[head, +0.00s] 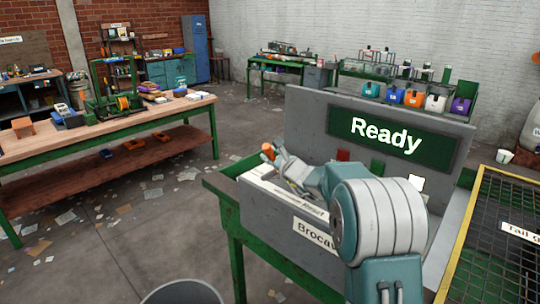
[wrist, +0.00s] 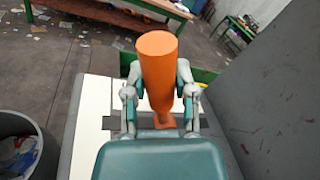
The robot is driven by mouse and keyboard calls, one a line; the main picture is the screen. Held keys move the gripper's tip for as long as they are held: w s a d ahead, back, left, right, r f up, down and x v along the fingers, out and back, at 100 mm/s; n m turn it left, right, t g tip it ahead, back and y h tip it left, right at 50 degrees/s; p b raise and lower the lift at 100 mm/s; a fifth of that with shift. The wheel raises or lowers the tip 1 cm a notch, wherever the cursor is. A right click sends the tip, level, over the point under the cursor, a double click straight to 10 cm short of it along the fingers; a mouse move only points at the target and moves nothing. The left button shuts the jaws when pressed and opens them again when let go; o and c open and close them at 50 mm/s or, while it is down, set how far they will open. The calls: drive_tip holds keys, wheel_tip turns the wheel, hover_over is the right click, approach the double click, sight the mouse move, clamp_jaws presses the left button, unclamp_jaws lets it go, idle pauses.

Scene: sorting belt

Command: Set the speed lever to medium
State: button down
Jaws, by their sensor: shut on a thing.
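The speed lever has an orange cylindrical handle (wrist: 158,70), which stands up between the fingers in the wrist view. Its orange top (head: 268,151) also shows in the head view, at the left end of the console. My gripper (wrist: 158,88) is shut on the handle, one finger on each side. In the head view my gripper (head: 280,160) is partly hidden behind my own arm. The lever's base sits at a dark slot in the pale panel (wrist: 95,105). The speed markings cannot be read, so I cannot tell which setting the lever stands at.
A grey upright board carries a green screen (head: 392,138) reading "Ready". Red, green and white blocks or buttons sit below it, partly behind my arm. A black mesh surface with a yellow edge (head: 458,232) is at right. A grey bin (head: 182,292) stands at the front.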

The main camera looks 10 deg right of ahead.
drive_tip(key=shift+w+d+r+m+g, duration=0.1)
drive_tip(key=shift+w+d+m+g, duration=0.2)
drive_tip(key=shift+m, duration=0.25)
drive_tip(key=shift+w+d+r+m+g, duration=0.1)
drive_tip(key=shift+w+d+m, duration=0.1)
drive_tip(key=shift+d+m, duration=0.3)
drive_tip(key=shift+w+d+r+m+g, duration=0.15)
drive_tip(key=shift+w+d+m, duration=0.3)
drive_tip(key=shift+m, duration=0.35)
drive_tip(key=shift+w+d+m+g, duration=0.15)
drive_tip(key=shift+w+d+m, duration=0.3)
drive_tip(key=shift+m, duration=0.3)
drive_tip(key=shift+s, duration=0.1)
drive_tip(key=shift+c, duration=2)
unclamp_jaws()
drive_tip(key=shift+r, duration=0.1)
